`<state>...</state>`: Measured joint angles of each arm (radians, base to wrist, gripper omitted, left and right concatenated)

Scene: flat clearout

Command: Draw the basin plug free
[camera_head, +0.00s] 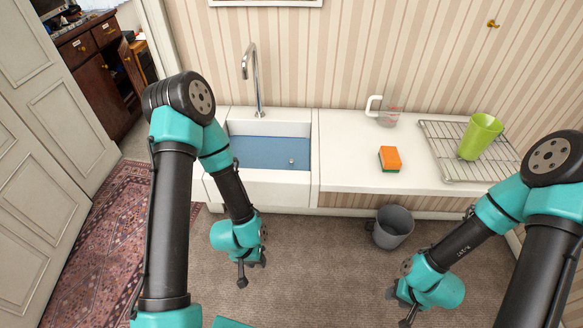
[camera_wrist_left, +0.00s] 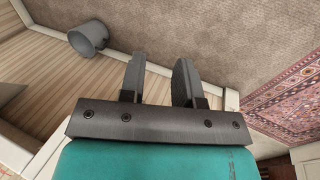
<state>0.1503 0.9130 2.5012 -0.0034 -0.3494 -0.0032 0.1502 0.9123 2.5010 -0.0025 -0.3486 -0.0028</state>
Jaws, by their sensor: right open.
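The white basin (camera_head: 270,128) is set into the counter at the back and holds blue water (camera_head: 255,150). A small pale round thing, which looks like the basin plug (camera_head: 291,161), shows in the water near the basin's front right. Whether it is seated cannot be told. My left gripper (camera_head: 252,273) hangs in front of and below the basin, apart from it. In the left wrist view the left gripper's two fingers (camera_wrist_left: 159,75) are apart with nothing between them. My right gripper (camera_head: 399,307) is open and empty at the lower right, over the carpet.
A curved tap (camera_head: 256,80) stands behind the basin. A grey bucket (camera_head: 393,227) stands on the floor, also in the left wrist view (camera_wrist_left: 88,38).

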